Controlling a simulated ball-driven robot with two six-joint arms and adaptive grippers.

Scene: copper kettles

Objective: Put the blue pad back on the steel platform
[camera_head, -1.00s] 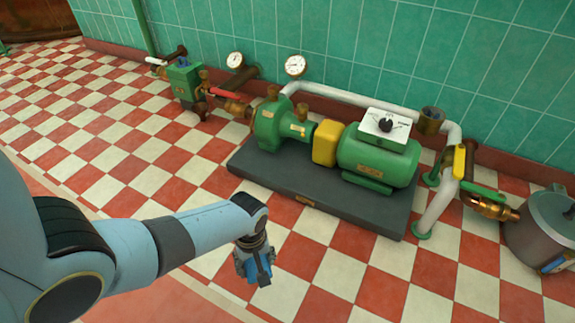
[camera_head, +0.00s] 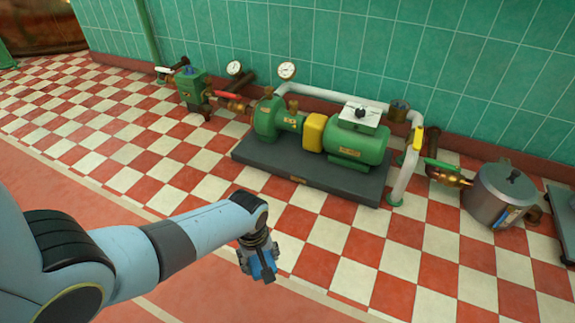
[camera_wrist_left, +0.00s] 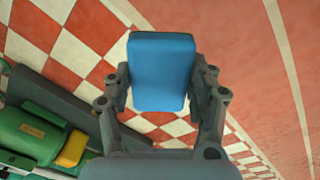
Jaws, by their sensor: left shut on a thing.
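The blue pad (camera_wrist_left: 162,72) is a flat rounded block, held between the fingers of my left gripper (camera_wrist_left: 163,95) in the left wrist view. In the head view my left gripper (camera_head: 260,263) hangs above the floor with the pad (camera_head: 266,267) small and partly hidden in it. A grey flat-topped stand (camera_head: 563,205), possibly the steel platform, is cut off at the right edge of the head view, far right of my gripper. My right gripper is not in view.
A green pump and motor sit on a dark plinth (camera_head: 270,176) ahead of my gripper. A steel pot (camera_head: 490,200) stands right of it, near brass and white pipes along the tiled wall. The checkered floor in front is clear.

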